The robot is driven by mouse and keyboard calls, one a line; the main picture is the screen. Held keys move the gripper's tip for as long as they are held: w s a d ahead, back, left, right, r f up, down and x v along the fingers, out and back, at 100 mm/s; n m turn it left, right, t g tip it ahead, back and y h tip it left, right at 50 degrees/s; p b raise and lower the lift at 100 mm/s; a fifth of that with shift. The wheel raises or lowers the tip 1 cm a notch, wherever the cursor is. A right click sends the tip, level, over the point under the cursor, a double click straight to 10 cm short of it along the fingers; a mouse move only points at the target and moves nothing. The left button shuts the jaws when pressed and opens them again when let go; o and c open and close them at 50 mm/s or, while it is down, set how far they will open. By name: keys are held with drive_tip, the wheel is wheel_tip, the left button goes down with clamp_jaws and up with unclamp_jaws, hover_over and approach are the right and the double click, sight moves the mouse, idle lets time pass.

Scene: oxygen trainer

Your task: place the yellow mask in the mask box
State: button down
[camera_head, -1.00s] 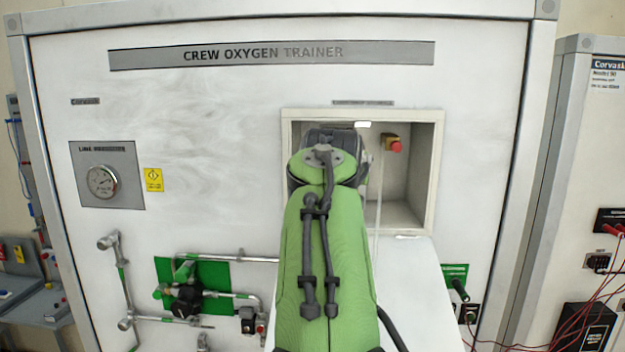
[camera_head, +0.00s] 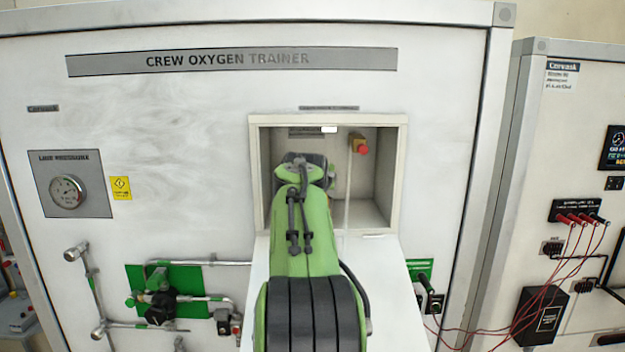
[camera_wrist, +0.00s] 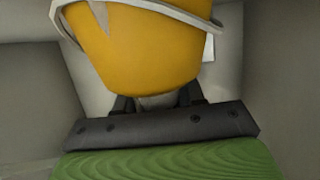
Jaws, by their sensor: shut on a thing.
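The yellow mask (camera_wrist: 130,50) fills the upper middle of the wrist view, with a grey-white rim or strap along its top. My gripper (camera_wrist: 155,103) is shut on it; the dark fingers show just below the mask, and the tips are partly hidden. In the head view the mask box (camera_head: 390,185) is the open, white-framed recess in the panel. My green arm reaches into its left part, hiding the gripper and the mask there. Pale walls surround the mask in the wrist view. I cannot tell whether the mask touches them.
A white flap (camera_head: 385,265) slopes down in front of the opening. Pipes and a valve (camera_head: 160,305) are at lower left. Red cables (camera_head: 560,270) hang at right.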

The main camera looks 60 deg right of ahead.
drive_tip(key=c, duration=0.8)
unclamp_jaws()
drive_tip(key=shift+f, duration=0.1)
drive_tip(key=shift+o, duration=0.5)
drive_tip(key=shift+r, duration=0.2)
drive_tip(key=b+v, duration=0.2)
drive_tip(key=v, duration=1)
